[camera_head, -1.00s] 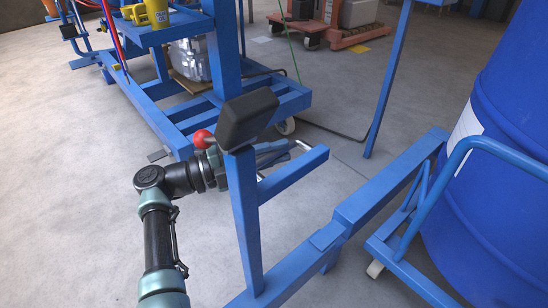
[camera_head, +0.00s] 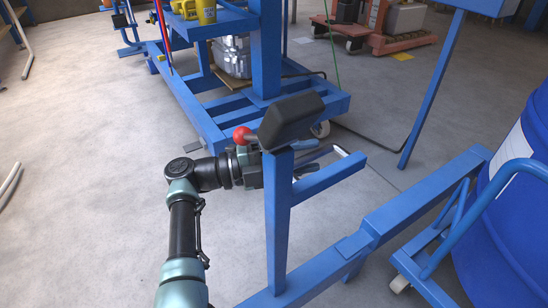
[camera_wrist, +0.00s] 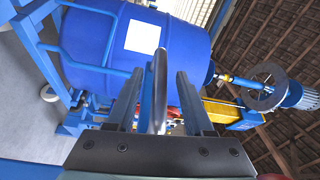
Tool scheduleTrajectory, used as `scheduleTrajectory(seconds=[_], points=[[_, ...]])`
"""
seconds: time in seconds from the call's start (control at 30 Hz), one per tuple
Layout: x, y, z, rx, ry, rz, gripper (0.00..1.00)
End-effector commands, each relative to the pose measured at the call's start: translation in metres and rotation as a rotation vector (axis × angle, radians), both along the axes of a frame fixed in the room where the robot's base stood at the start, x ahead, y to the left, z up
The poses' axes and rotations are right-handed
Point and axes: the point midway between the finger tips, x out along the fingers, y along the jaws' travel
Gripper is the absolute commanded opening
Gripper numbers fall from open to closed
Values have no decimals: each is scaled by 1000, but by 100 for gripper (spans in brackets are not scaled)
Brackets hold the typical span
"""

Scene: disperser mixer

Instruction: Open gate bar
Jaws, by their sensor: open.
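The gate bar is a blue frame. It has an upright post (camera_head: 278,225) topped by a black pad (camera_head: 291,121), a short horizontal bar (camera_head: 330,172) and a long low beam (camera_head: 420,200). A red ball knob (camera_head: 242,135) shows beside the pad. My gripper (camera_head: 308,158) is behind the post and pad, which hide part of it. In the wrist view my gripper (camera_wrist: 158,95) is open, its two fingers apart. A grey metal handle (camera_wrist: 160,85) stands between them, with gaps on both sides. Its bright end shows past the fingers in the head view (camera_head: 348,152).
A blue barrel (camera_head: 515,220) on a blue trolley (camera_head: 432,262) stands at the right. A wheeled blue machine frame (camera_head: 215,120) stands behind the gate. An orange cart (camera_head: 405,38) is at the back.

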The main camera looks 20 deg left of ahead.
Motion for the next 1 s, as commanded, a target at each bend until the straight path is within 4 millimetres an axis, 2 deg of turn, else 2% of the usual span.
scheduleTrajectory(seconds=[0.2, 0.43, 0.63, 1.0], points=[[-23, 45, -2, 0, 2, 7, 52], [-46, 83, -7, 1, 0, 3, 52], [-55, 97, -8, 2, -1, 1, 52], [-56, 99, -7, 1, -2, 0, 52]])
